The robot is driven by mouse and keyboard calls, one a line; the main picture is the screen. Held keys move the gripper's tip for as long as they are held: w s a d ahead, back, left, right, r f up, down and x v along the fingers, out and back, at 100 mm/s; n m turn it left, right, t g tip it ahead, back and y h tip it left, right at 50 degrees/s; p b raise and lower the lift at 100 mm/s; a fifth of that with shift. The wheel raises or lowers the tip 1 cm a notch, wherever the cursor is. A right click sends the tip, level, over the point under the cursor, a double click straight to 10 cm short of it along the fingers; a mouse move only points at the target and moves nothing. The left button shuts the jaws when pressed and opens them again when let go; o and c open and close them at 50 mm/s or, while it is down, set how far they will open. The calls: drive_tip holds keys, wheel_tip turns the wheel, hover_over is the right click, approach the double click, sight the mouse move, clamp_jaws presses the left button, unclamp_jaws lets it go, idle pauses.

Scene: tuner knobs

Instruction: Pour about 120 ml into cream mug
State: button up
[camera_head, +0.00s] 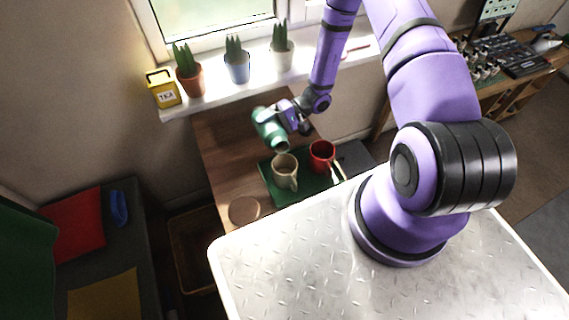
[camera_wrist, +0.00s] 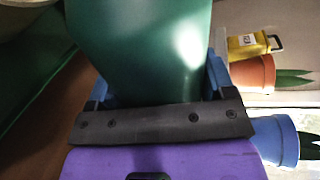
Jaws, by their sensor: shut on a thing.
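The cream mug (camera_head: 285,170) stands upright on a green tray (camera_head: 312,189) on the wooden table. My gripper (camera_head: 281,121) is shut on a green container (camera_head: 268,128), held tilted above and slightly left of the cream mug, its lower end near the mug's rim. The container fills much of the wrist view (camera_wrist: 145,45), between the jaws. I cannot see any liquid or the level inside the mug. A cream rim, possibly the mug's, shows at the top left corner of the wrist view.
A red mug (camera_head: 322,156) stands on the tray, right of the cream mug. A round brown coaster (camera_head: 244,210) lies at the table's front. Potted plants, one in a terracotta pot (camera_head: 190,81), and a yellow box (camera_head: 163,88) line the windowsill behind.

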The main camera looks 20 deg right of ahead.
drive_tip(key=shift+s+r+n, duration=0.2)
drive_tip(key=shift+r+n, duration=0.2)
drive_tip(key=shift+r, duration=0.1)
drive_tip(key=shift+w+r+t, duration=0.25)
drive_tip(key=shift+w+t, duration=0.05)
drive_tip(key=shift+w, duration=0.15)
idle(0.6)
drive_tip(key=shift+r+n, duration=0.4)
drive_tip(key=shift+n, duration=0.1)
idle(1.3)
drive_tip(key=f+m, duration=0.1)
drive_tip(key=f, duration=0.1)
drive_tip(key=shift+w+a+f+m+g, duration=0.1)
drive_tip(key=shift+w+f+m+g, duration=0.2)
drive_tip(key=shift+f+m+g, duration=0.1)
drive_tip(key=shift+w+f+m, duration=0.25)
drive_tip(key=shift+m, duration=0.15)
drive_tip(key=shift+s+m+g, duration=0.2)
drive_tip(key=shift+m+g, duration=0.2)
drive_tip(key=shift+m, duration=0.2)
idle(1.0)
